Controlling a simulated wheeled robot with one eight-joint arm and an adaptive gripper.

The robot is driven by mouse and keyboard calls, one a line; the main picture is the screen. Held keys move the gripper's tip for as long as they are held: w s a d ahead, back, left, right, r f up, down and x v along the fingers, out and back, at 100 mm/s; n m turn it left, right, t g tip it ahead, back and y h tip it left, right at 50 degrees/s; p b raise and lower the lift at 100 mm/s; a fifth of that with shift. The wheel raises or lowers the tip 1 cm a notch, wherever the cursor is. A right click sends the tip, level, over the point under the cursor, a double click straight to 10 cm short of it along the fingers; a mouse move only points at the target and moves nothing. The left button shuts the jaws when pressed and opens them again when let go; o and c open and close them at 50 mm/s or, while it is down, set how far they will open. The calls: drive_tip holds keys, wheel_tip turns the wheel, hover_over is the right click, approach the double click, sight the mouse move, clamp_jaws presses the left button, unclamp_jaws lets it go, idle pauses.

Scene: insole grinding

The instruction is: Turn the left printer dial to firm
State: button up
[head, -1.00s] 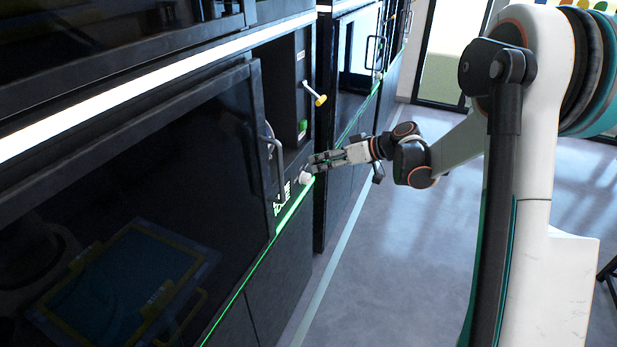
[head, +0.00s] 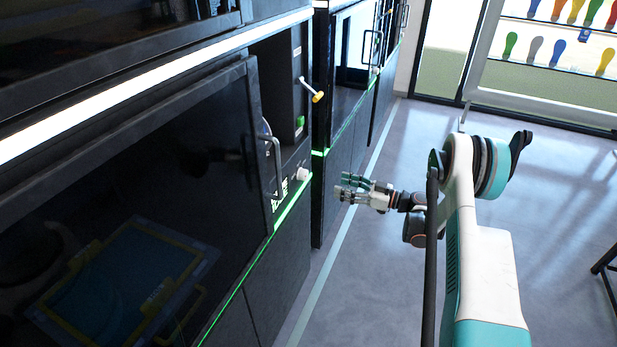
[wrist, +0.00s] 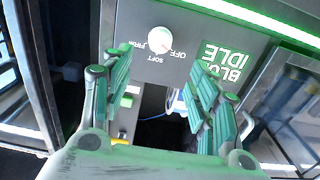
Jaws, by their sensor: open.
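The white printer dial (head: 302,174) sits on the dark panel below the open bay of the printer, just above the green light strip. In the wrist view the dial (wrist: 160,40) appears upside down, with SOFT and OFF lettering around it. A small reddish mark shows on its face toward the SOFT side; its exact setting is hard to tell. My gripper (head: 347,188) is open and empty, off to the right of the dial and apart from it. Its green-padded fingers (wrist: 160,64) frame the panel in the wrist view.
IDLE (wrist: 224,62) is beside the dial. A lever with a yellow tip (head: 312,90) and a green button (head: 299,122) are above it. A door handle (head: 275,165) stands out to the left. The floor (head: 370,290) is clear.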

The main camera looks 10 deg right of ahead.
sight(307, 176)
drive_tip(key=b+x, duration=0.3)
drive_tip(key=x, duration=1)
drive_tip(key=shift+w+a+b, duration=0.2)
drive_tip(key=shift+a+b, duration=0.05)
drive_tip(key=shift+b, duration=0.15)
drive_tip(key=c, duration=1.1)
